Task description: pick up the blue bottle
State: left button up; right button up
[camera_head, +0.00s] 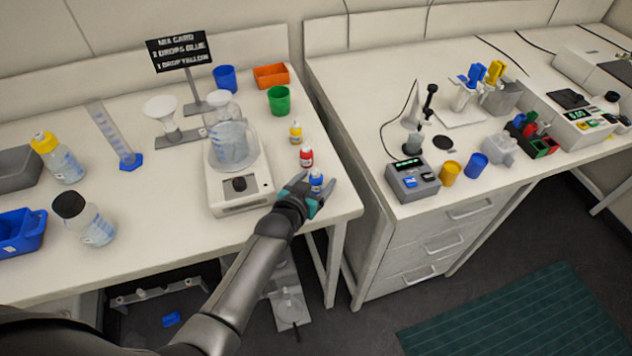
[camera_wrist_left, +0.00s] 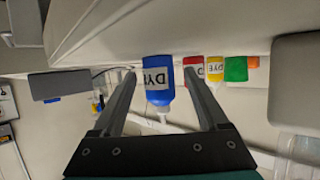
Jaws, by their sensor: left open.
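The small blue bottle (camera_head: 316,179) with a white cap stands on the left bench near its front right corner. My left gripper (camera_head: 311,190) reaches it from the front left and is open. In the left wrist view, which looks inverted, the blue bottle (camera_wrist_left: 158,82) with its DYE label lies between the two spread fingers (camera_wrist_left: 160,90). Whether either finger touches it I cannot tell. My right gripper is in neither view.
A red bottle (camera_head: 306,157) and a yellow bottle (camera_head: 296,131) stand just behind the blue one. A scale (camera_head: 238,188) with a beaker (camera_head: 230,145) is close on the left. A gap separates this bench from the right bench (camera_head: 350,80).

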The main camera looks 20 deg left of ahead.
pick_arm(q)
grip_shut()
dwell(0.7)
